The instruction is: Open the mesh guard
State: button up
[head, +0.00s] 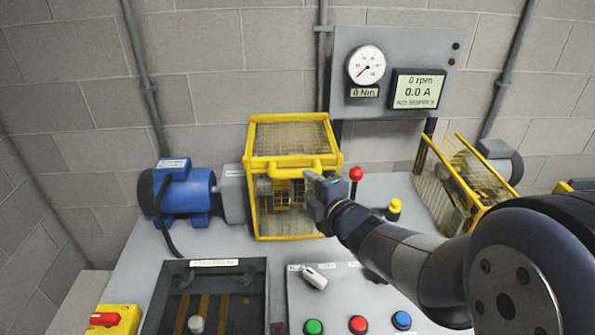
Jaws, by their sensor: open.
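The mesh guard (250,205) is a yellow-framed box with wire mesh, in the middle of the head view between a blue motor and the right side of the bench. It looks closed over the parts inside. A yellow handle bar (283,175) runs across its upper front. My gripper (311,182) is open at the right end of this bar, very close to it. I cannot tell whether it touches the bar or has it between its fingers. My gripper hides the guard's lower right front.
A blue motor (185,193) stands left of the guard. A red-knobbed lever (356,175) and a yellow knob (394,206) stand right of it. A second yellow mesh guard (447,190) is further right. Buttons (357,324) and a rotary switch (314,277) are in front. A gauge panel (433,50) is behind.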

aim_at(296, 176)
jog(key=p+x, duration=0.1)
jog(key=x, duration=0.7)
jog(key=shift+w+a+f, duration=0.1)
jog(key=shift+w, duration=0.2)
grip_shut()
dwell(0.3)
